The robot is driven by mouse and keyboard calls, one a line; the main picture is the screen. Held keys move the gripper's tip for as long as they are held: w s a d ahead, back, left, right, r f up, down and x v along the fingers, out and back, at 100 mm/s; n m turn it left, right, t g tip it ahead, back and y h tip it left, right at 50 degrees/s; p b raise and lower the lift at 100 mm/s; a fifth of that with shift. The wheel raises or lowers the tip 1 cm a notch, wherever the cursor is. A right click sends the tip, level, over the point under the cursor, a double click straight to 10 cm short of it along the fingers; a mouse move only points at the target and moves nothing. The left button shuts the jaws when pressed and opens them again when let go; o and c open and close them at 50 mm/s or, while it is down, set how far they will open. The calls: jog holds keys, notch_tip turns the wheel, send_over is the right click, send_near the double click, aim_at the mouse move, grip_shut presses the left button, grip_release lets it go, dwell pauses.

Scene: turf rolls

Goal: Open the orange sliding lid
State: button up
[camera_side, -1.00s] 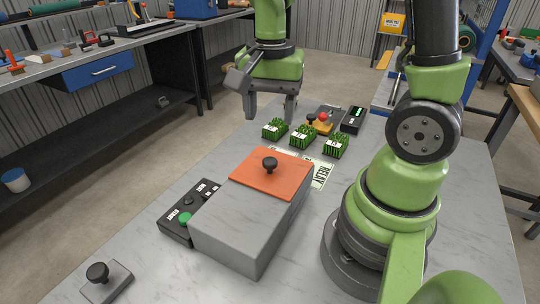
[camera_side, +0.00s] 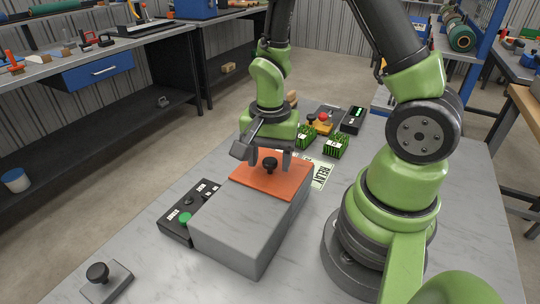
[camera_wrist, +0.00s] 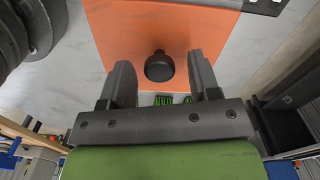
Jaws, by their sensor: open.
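The orange sliding lid (camera_side: 262,184) lies flat on top of the grey box (camera_side: 237,224), at its far end, with a black round knob (camera_side: 270,165) standing on it. My gripper (camera_side: 268,160) is open and empty, pointing down behind the knob at the lid's far edge. Its fingers (camera_wrist: 160,68) are spread wider than the knob. Whether a finger touches the lid cannot be told.
A black control box (camera_side: 185,216) with a green button stands left of the grey box. Turf pieces (camera_side: 336,146) and a printed label (camera_side: 320,175) lie behind it. A black-knobbed plate (camera_side: 105,284) is at front left.

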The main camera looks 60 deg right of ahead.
grip_shut()
jog(key=a, duration=1.1)
jog(key=shift+w+a, duration=0.1)
jog(key=shift+a, duration=0.2)
grip_release()
jog(key=shift+r, duration=0.15)
